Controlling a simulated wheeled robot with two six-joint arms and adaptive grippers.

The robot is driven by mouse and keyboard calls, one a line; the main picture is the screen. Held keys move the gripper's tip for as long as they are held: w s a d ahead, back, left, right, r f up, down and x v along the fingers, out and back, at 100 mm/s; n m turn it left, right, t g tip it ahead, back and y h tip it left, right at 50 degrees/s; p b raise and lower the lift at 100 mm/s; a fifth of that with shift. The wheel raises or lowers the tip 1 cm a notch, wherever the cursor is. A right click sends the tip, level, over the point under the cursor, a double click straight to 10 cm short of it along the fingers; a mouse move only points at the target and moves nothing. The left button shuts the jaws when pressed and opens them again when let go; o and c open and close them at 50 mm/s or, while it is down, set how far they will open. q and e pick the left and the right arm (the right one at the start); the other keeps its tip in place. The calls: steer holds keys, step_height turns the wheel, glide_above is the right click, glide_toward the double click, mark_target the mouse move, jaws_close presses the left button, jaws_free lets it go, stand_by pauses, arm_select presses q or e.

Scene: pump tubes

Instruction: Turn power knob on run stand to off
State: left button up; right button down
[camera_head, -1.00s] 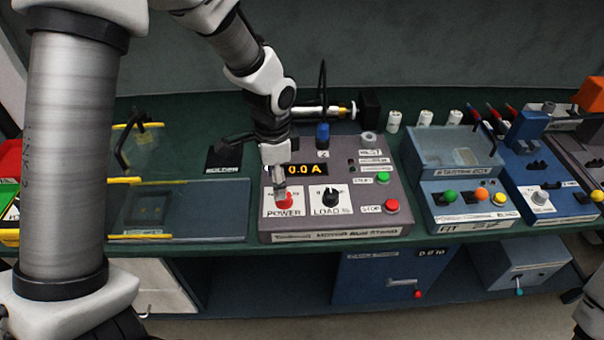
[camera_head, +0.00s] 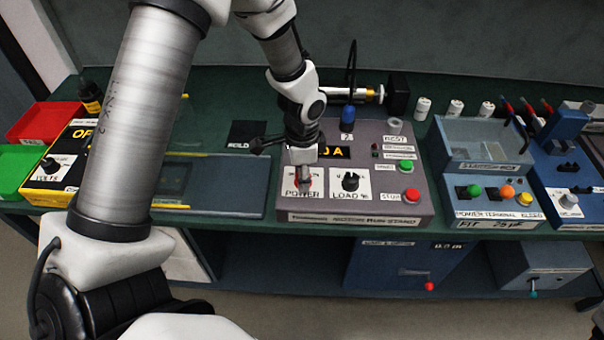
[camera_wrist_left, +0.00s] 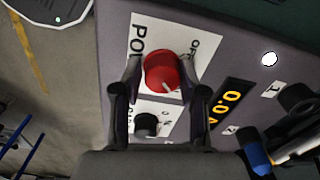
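The grey run stand (camera_head: 385,207) sits at the bench's front edge. Its red power knob (camera_wrist_left: 161,69) is on a white plate with printed POWER and OFF labels. The knob's white pointer line points down and right in the wrist view, away from the OFF label at upper right. My left gripper (camera_head: 304,183) points down over the power knob and hides most of it in the head view. In the wrist view its two fingers stand apart on either side of the knob; whether they touch it cannot be told. My right gripper is out of view.
The black load knob (camera_head: 351,181) is close beside the power knob. The green button (camera_head: 407,167), red stop button (camera_head: 411,195) and blue-capped fitting (camera_head: 347,114) are nearby. A blue-grey box (camera_head: 487,190) stands right; a clear-covered tray (camera_head: 226,186) lies left.

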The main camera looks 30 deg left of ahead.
arm_select(q)
steer(key=shift+f, duration=0.15)
steer(key=c, duration=0.3)
steer(key=shift+w, duration=0.1)
